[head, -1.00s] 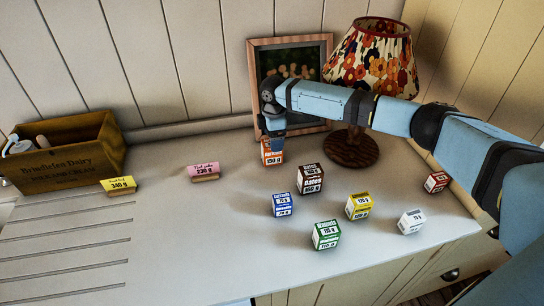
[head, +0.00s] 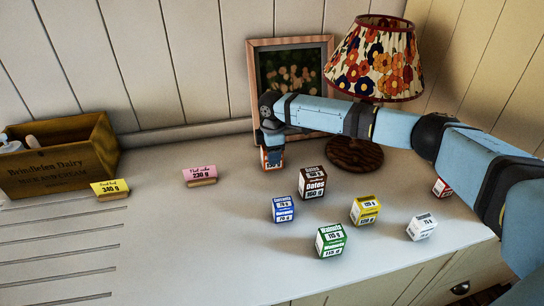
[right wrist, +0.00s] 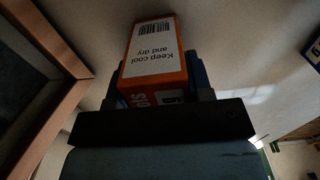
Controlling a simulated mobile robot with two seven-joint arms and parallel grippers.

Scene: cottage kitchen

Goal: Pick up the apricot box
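The apricot box (head: 272,163), orange and white, stands on the counter in front of the picture frame in the head view. My right gripper (head: 272,144) is over it from above and hides its upper part. In the right wrist view the box (right wrist: 153,56) shows its white "Keep cool and dry" face, with a blue finger of my right gripper (right wrist: 158,80) on either side. Whether the fingers press on it, I cannot tell. My left gripper is not in view.
The dates box (head: 312,183) and blue box (head: 283,209) stand close by. Green (head: 330,240), yellow (head: 365,210), white (head: 421,227) and red (head: 441,187) boxes are further right. The picture frame (head: 292,42) and lamp (head: 376,60) stand behind.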

